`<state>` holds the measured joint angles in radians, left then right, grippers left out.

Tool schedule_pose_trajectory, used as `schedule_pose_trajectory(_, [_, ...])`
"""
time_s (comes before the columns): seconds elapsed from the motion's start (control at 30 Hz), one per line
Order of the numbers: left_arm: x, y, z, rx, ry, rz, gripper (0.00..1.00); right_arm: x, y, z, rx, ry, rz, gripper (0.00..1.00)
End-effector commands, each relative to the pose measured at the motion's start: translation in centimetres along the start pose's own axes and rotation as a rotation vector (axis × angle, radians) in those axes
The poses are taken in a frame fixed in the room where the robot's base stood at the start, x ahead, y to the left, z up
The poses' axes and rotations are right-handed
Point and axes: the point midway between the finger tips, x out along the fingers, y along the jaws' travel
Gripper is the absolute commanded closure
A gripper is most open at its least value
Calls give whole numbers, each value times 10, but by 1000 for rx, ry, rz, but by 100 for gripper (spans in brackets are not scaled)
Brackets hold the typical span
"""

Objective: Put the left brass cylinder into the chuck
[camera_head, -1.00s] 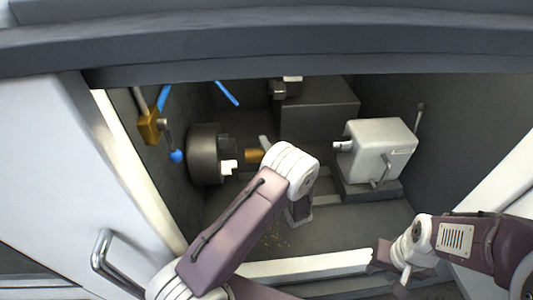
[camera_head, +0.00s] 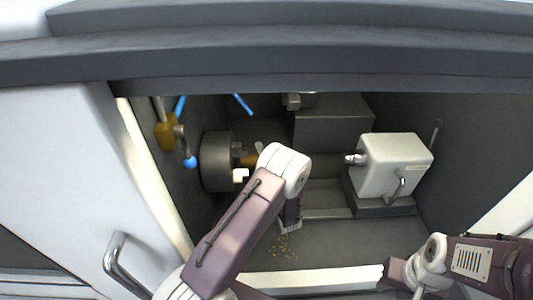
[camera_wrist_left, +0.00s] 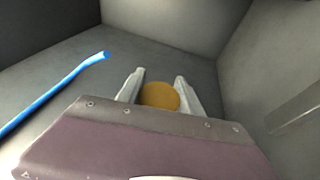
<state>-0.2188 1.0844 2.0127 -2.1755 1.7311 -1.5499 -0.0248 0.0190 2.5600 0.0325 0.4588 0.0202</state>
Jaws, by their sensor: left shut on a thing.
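The brass cylinder (camera_head: 248,160) lies level at the front of the chuck (camera_head: 217,162), its left end among the chuck's jaws. I cannot tell how deep it sits. My left gripper (camera_head: 257,155) is shut on it, mostly hidden behind my own wrist in the head view. In the left wrist view the round brass end (camera_wrist_left: 160,96) shows between the two pale fingers of the left gripper (camera_wrist_left: 158,88). My right gripper (camera_head: 402,276) is at the lower right, away from the chuck, its opening unclear.
A white tailstock block (camera_head: 394,165) stands right of the chuck, its spindle pointing left. A dark box (camera_head: 333,122) is behind. A blue-knobbed lever (camera_head: 190,161) is left of the chuck. Blue hoses (camera_head: 243,104) hang at the back. The machine floor in front (camera_head: 335,238) is mostly clear.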

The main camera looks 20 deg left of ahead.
Motion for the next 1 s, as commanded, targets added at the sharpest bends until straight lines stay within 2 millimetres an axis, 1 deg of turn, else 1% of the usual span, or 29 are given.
schedule_pose_trajectory(0.03, [2, 3, -4, 0, 2, 6, 100, -2, 0, 0, 0, 0, 0, 64])
schedule_pose_trajectory(0.33, [6, 2, -17, 0, 1, 6, 100, -5, 0, 0, 0, 0, 0, 64])
schedule_pose_trajectory(1.0, [7, 2, -20, -1, 0, 7, 100, -6, 0, -1, 0, 0, 0, 64])
